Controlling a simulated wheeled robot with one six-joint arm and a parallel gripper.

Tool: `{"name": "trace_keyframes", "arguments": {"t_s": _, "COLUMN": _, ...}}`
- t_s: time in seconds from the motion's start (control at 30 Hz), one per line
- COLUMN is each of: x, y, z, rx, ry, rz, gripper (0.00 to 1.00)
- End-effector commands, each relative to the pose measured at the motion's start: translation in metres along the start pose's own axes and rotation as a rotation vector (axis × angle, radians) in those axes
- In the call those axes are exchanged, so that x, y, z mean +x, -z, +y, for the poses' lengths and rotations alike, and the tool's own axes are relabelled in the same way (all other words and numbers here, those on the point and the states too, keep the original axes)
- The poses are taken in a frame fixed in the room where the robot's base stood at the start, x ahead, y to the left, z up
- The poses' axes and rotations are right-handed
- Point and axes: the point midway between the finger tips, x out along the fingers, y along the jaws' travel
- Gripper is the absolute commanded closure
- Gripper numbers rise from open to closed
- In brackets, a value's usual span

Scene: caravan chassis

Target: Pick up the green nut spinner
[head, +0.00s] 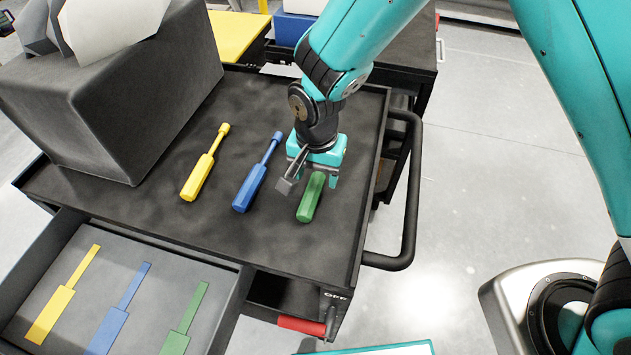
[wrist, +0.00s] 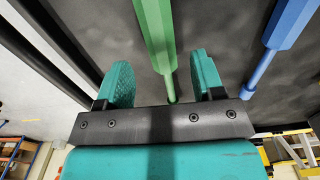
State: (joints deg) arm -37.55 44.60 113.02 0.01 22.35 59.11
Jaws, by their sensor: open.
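The green nut spinner (head: 312,198) lies on the black cart top, to the right of the blue and yellow ones. My gripper (head: 308,182) is over its shaft end, which the gripper hides in the head view. In the wrist view my gripper (wrist: 160,82) is open, its two teal fingers apart and empty. The green nut spinner (wrist: 157,35) shows there with its handle beyond the fingertips and its thin shaft running back between them. I cannot tell the exact height of the fingers above the cart.
A blue nut spinner (head: 257,175) lies close to the left, with a yellow one (head: 205,165) further left. A grey bin (head: 115,100) stands at the cart's left. An open drawer (head: 235,300) holds yellow, blue and green tool shapes. A black handle (head: 411,190) edges the cart's right side.

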Motion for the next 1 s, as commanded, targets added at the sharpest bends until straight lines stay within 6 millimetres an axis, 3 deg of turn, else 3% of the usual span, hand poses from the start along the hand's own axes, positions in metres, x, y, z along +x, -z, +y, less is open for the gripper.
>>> {"name": "trace_keyframes", "arguments": {"t_s": 0.2, "x": 0.029, "y": -0.001, "z": -0.001, "rx": 0.0, "ry": -0.004, "rz": -0.002, "gripper": 0.38}}
{"name": "trace_keyframes", "arguments": {"t_s": 0.5, "x": 0.036, "y": -0.001, "z": -0.002, "rx": 0.0, "ry": 0.0, "rz": 0.0, "gripper": 0.38}}
{"name": "trace_keyframes", "arguments": {"t_s": 0.7, "x": 0.035, "y": -0.001, "z": -0.002, "rx": 0.0, "ry": 0.0, "rz": 0.0, "gripper": 0.84}}
{"name": "trace_keyframes", "arguments": {"t_s": 0.77, "x": 0.035, "y": -0.001, "z": -0.002, "rx": 0.0, "ry": 0.0, "rz": 0.0, "gripper": 0.95}}
{"name": "trace_keyframes", "arguments": {"t_s": 1.0, "x": 0.035, "y": -0.001, "z": -0.002, "rx": 0.0, "ry": 0.0, "rz": 0.0, "gripper": 0.95}}
